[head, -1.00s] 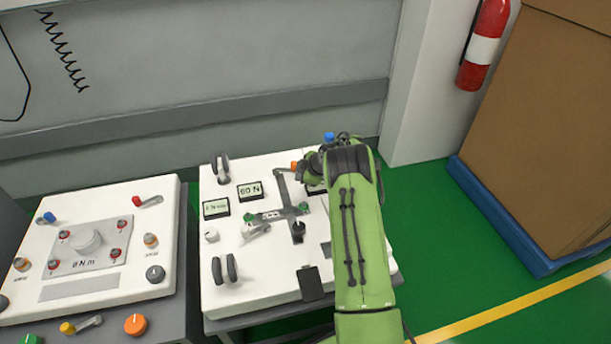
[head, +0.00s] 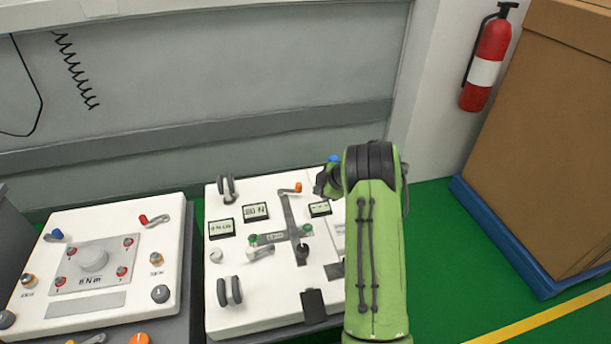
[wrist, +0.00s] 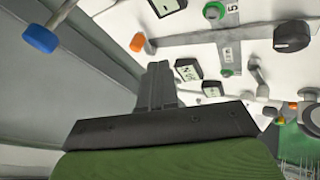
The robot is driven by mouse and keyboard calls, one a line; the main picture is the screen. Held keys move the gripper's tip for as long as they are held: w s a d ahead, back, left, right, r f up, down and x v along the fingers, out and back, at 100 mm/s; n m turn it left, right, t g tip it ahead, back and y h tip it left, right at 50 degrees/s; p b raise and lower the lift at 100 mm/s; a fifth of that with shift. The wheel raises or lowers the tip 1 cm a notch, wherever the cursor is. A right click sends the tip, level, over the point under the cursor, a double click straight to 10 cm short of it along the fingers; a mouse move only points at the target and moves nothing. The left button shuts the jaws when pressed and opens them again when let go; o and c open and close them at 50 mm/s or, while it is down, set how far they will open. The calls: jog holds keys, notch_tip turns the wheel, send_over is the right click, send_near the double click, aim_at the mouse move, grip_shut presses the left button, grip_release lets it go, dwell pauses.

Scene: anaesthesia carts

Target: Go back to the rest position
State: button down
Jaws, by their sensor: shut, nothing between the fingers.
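My green arm reaches up over the right side of the nearer white panel (head: 262,312) in the head view, its wrist bent at the top. In the wrist view my gripper (wrist: 158,75) shows as dark fingers close together, shut and empty. The fingers are apart from the panel, which shows beyond them at the upper right with its displays (wrist: 187,72) and a black knob (wrist: 291,36).
A second white panel (head: 92,303) with a round dial stands to the left. A blue-tipped lever (wrist: 40,39) is at the wrist view's upper left. A large brown box (head: 560,130) on a blue pallet and a fire extinguisher (head: 487,62) are at the right. Green floor lies between.

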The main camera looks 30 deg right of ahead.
jog(key=s+a+r+m, duration=0.3)
jog(key=s+a+r, duration=0.3)
jog(key=a+r, duration=0.3)
jog(key=s+a+r+m, duration=0.2)
jog(key=s+a+r, duration=0.35)
jog(key=r, duration=0.65)
jog(key=s+a+m+g+h, duration=0.1)
jog(key=s+a+m, duration=0.25)
jog(key=s, duration=0.85)
jog(key=s+a+m+g+h, duration=0.1)
jog(key=s+a+m, duration=0.3)
jog(key=s, duration=0.9)
notch_tip(320, 180, up, 16)
jog(key=w+p, duration=0.1)
jog(key=p, duration=1.3)
jog(key=shift+a+f+n+p, duration=0.15)
jog(key=shift+a+n+p, duration=0.2)
